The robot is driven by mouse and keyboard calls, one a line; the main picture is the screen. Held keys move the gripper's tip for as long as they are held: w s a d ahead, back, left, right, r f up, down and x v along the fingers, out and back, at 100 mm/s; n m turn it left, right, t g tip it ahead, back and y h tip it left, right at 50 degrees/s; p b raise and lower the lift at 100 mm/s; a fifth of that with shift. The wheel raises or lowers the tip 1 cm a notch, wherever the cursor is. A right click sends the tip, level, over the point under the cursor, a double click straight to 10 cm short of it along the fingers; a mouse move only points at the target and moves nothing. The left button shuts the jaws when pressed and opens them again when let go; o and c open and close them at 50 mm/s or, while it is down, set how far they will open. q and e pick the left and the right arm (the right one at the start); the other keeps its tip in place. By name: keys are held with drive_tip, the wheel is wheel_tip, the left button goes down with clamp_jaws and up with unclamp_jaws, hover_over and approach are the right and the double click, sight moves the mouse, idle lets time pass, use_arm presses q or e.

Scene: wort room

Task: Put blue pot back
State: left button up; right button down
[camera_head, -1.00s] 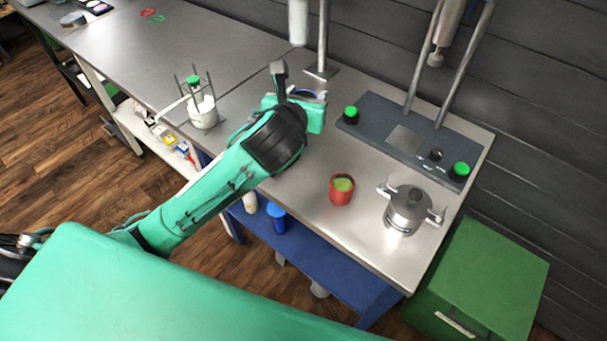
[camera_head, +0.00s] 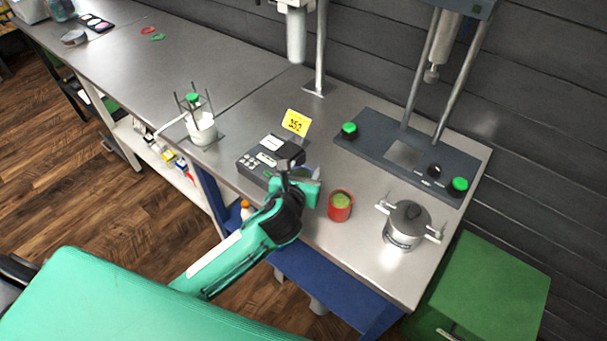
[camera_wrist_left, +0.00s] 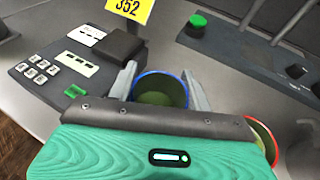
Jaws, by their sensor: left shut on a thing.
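The blue pot (camera_wrist_left: 160,90), a small cup with a blue rim and green contents, is between the fingers of my left gripper (camera_wrist_left: 166,88) in the left wrist view. The gripper is shut on it. In the head view my left gripper (camera_head: 300,184) is at the table's front part, between a dark device with a yellow 352 tag and a red pot (camera_head: 340,206). The gripper mostly hides the blue pot there. The red pot, with green contents, stands just right of the gripper; its rim also shows in the left wrist view (camera_wrist_left: 265,140). My right gripper is not in view.
The dark device (camera_head: 262,160) with buttons is just left of the gripper. A metal lidded pot (camera_head: 404,226) stands right of the red pot. A grey stand base (camera_head: 405,152) with green knobs lies behind. A white beaker (camera_head: 201,129) stands left. The far left table is mostly clear.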

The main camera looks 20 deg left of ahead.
use_arm(q)
drive_tip(key=shift+f, duration=0.65)
drive_tip(key=o, duration=0.9)
drive_tip(key=shift+f, duration=0.1)
drive_tip(key=b+v, duration=0.1)
drive_tip(key=v, duration=1.1)
